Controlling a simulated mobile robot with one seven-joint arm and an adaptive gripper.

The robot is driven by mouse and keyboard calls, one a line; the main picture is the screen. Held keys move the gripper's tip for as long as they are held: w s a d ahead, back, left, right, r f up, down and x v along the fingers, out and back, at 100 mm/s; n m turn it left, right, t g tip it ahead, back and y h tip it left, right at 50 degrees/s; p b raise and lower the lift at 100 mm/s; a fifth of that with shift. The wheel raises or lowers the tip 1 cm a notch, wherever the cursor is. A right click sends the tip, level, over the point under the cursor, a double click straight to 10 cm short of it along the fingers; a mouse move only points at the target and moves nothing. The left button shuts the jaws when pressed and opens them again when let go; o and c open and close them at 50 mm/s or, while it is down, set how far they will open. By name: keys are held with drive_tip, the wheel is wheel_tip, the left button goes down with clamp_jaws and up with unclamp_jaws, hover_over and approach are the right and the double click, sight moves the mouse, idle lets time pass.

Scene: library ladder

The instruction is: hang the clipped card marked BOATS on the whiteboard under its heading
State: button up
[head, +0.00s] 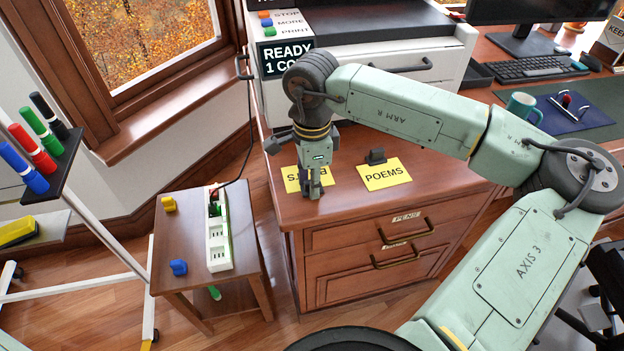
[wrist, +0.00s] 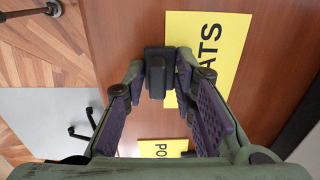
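My gripper (head: 314,190) points down over the cabinet top and stands in front of the BOATS card (head: 291,180), a yellow card lettered in black and partly hidden. In the wrist view the card (wrist: 232,35) shows only "ATS". Its black clip (wrist: 157,72) sits between my fingertips (wrist: 160,78), which press in on both sides with no clear gap. The card looks flat at the cabinet surface; any lift is too small to tell. The whiteboard's face and headings are out of view.
The yellow POEMS card (head: 384,175) with a black clip (head: 376,156) lies to the right. A printer (head: 400,75) stands behind. At left are a wheeled white stand (head: 92,215) with a marker tray (head: 62,165) and a side table (head: 180,235) with a power strip (head: 217,235).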

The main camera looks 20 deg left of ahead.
drive_tip(key=o, duration=0.4)
drive_tip(key=shift+r, duration=0.1)
drive_tip(key=shift+r+p, duration=0.2)
drive_tip(key=shift+p, duration=0.15)
wheel_tip(320, 180, up, 12)
drive_tip(key=shift+f+b, duration=0.1)
drive_tip(key=shift+b, duration=0.85)
